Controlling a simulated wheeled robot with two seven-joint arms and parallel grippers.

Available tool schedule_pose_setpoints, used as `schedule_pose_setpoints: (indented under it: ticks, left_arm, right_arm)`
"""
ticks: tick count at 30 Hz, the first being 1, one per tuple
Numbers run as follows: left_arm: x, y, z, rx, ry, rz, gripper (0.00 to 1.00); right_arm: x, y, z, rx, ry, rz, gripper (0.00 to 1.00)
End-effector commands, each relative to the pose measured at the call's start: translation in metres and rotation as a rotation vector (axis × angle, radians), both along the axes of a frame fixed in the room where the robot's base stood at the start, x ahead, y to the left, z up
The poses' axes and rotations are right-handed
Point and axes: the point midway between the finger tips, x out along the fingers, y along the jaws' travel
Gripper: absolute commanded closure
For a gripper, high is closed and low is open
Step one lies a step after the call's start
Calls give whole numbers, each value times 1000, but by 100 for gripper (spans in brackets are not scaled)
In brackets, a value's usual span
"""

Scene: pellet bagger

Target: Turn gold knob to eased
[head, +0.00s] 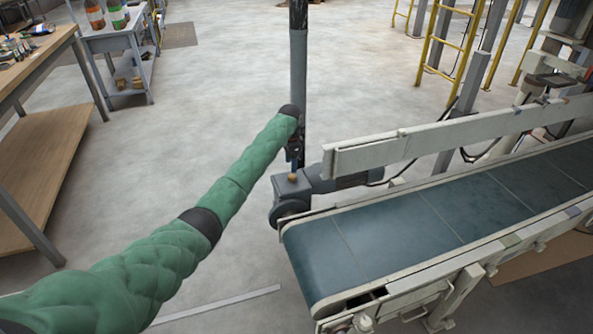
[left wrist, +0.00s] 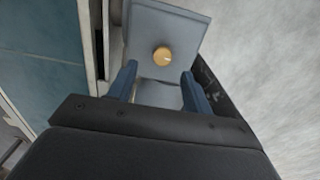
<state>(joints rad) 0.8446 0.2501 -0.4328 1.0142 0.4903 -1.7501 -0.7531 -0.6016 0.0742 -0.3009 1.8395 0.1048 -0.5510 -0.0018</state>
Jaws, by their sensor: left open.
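The gold knob (head: 292,178) is small and round and sits on top of the grey box (head: 283,189) by the near end of the conveyor. In the left wrist view the knob (left wrist: 162,56) shows on the grey box face (left wrist: 185,30), with a small light mark on it. My left gripper (head: 293,158) is just above the knob, at the end of the green arm. Its two blue fingers (left wrist: 160,69) are apart, with the knob showing ahead between their tips and nothing held. Any setting label is not readable. My right gripper is out of view.
The blue conveyor belt (head: 400,235) with pale side rails (head: 440,140) lies to the right of the box. A wooden bench (head: 35,65) and a grey cart (head: 115,42) stand at the left. The floor between is clear.

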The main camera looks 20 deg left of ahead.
Motion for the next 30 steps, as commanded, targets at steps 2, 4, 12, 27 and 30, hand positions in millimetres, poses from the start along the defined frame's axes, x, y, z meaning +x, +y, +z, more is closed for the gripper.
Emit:
schedule_pose_setpoints:
  ticks: [2, 4, 12, 27, 30]
  left_arm:
    - [2, 1, 3, 1, 1, -4, 50]
    - [2, 1, 1, 1, 1, -5, 50]
    - [1, 0, -34, 0, 3, -4, 50]
    - [1, 1, -73, 1, 0, -4, 50]
    - [1, 1, -73, 1, 0, -4, 50]
  right_arm:
    - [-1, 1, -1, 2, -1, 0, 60]
    - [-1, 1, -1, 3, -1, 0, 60]
    - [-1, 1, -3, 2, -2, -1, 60]
    - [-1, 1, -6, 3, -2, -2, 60]
    - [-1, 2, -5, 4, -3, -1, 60]
